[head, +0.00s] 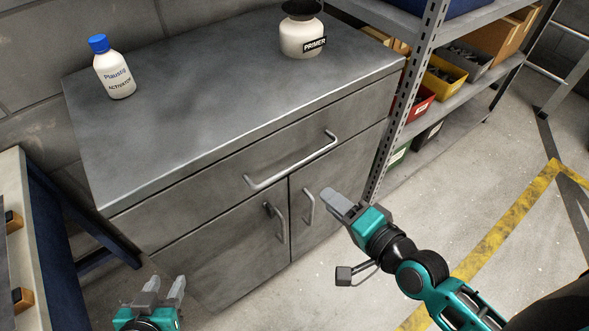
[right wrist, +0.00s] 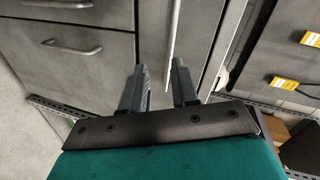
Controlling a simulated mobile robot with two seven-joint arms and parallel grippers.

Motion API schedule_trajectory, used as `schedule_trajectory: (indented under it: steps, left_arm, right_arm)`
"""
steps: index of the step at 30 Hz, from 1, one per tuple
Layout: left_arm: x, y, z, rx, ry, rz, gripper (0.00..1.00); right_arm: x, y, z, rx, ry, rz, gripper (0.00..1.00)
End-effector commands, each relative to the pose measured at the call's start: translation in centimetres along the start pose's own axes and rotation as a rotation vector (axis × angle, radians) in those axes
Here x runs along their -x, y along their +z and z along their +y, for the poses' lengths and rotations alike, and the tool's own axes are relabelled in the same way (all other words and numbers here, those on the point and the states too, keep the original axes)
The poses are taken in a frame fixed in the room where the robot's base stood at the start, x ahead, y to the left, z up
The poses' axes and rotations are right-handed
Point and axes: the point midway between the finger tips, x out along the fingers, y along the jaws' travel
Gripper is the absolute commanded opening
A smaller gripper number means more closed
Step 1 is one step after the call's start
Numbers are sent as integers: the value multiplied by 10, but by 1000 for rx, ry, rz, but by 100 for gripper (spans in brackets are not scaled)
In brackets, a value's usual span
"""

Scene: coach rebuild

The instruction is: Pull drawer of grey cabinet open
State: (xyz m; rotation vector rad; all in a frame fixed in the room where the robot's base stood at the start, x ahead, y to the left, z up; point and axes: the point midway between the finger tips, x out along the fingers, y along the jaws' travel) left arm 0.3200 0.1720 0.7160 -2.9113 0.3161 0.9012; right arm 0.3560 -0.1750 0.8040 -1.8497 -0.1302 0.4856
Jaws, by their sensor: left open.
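The grey cabinet (head: 215,120) stands ahead in the head view. Its wide top drawer (head: 215,180) appears closed and has a long bar handle (head: 290,160). My right gripper (head: 338,203) is in front of the cabinet, below and to the right of the handle's right end in the picture. In the right wrist view its fingers (right wrist: 160,80) are apart and hold nothing. A pale bar (right wrist: 175,35), apparently the drawer handle, shows beyond the fingertips; I see no contact. My left gripper (head: 162,290) is open and empty, low at the cabinet's left.
Two doors with short handles are below the drawer. A white blue-capped bottle (head: 115,72) and a primer jar (head: 301,35) stand on top. A metal shelf rack (head: 405,100) with bins is close on the right. A bench (head: 30,230) is at left. Floor at right is clear.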

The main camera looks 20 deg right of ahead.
Motion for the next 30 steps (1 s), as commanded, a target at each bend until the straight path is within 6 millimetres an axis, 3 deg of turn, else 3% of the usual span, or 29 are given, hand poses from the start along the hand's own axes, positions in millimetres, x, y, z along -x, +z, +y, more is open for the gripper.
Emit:
schedule_trajectory:
  steps: [3,6,11,24,30]
  left_arm:
    - [-4,5,3,1,6,2,43]
    - [-4,4,3,1,7,4,43]
    - [-3,1,3,2,6,8,43]
    - [-6,10,3,4,7,-7,43]
    - [-7,10,3,5,9,-5,43]
  right_arm:
    - [-2,-6,-7,-190,-48,4,29]
    - [-5,-8,-11,-260,-65,6,29]
    - [-23,-9,-14,-271,-69,7,29]
    - [-105,-10,-18,-266,-67,6,29]
    - [-126,-10,-19,-265,-64,5,29]
